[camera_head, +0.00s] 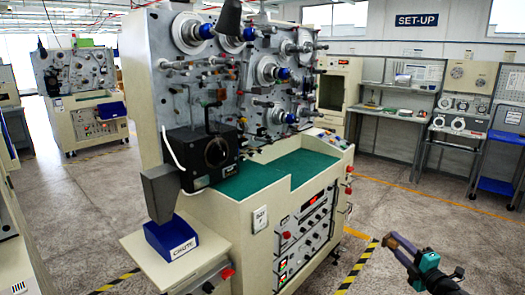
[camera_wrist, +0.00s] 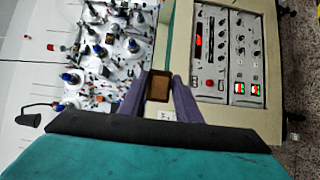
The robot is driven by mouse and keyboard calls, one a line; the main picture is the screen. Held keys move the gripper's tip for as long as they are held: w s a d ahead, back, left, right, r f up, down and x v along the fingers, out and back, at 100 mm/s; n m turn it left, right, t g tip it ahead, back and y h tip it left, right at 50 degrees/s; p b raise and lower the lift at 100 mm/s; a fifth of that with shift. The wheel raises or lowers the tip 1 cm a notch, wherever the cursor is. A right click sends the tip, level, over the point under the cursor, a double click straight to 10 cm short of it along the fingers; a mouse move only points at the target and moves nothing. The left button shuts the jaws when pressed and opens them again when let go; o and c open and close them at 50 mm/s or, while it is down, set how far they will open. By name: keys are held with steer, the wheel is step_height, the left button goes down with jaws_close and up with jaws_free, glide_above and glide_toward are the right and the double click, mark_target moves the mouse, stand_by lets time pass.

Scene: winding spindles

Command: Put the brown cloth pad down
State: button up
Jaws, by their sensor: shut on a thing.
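The brown cloth pad (camera_wrist: 158,86) shows in the wrist view as a small brown rectangle between the two purple fingers of my gripper (camera_wrist: 159,90). The fingers are shut on it from both sides. In the head view my gripper (camera_head: 390,241) is at the lower right, in the air to the right of the winding machine (camera_head: 255,215), above the floor. The pad is too small there to make out clearly.
The winding machine has a green work surface (camera_head: 262,182), spindles above it and a control panel (camera_head: 303,235) on its front. A blue bin (camera_head: 172,238) sits on its left side shelf. Grey benches (camera_head: 395,115) stand at the back right. Open floor lies between.

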stand_by(0.3)
steer(key=shift+w+a, duration=0.1)
steer(key=shift+a, duration=0.15)
steer(key=w+a+f+n+g+y, duration=0.1)
steer(key=a+n+y, duration=0.1)
steer(key=a, duration=0.5)
steer(key=w+a+f+n+g+y, duration=0.1)
steer(key=a+f+y, duration=0.1)
steer(key=a, duration=0.6)
steer(key=s+a+n+g+y, duration=0.5)
steer(key=a+y, duration=0.1)
steer(key=a, duration=0.6)
steer(key=shift+s+a+f, duration=0.15)
steer(key=shift+f, duration=0.15)
steer(key=shift+a, duration=0.15)
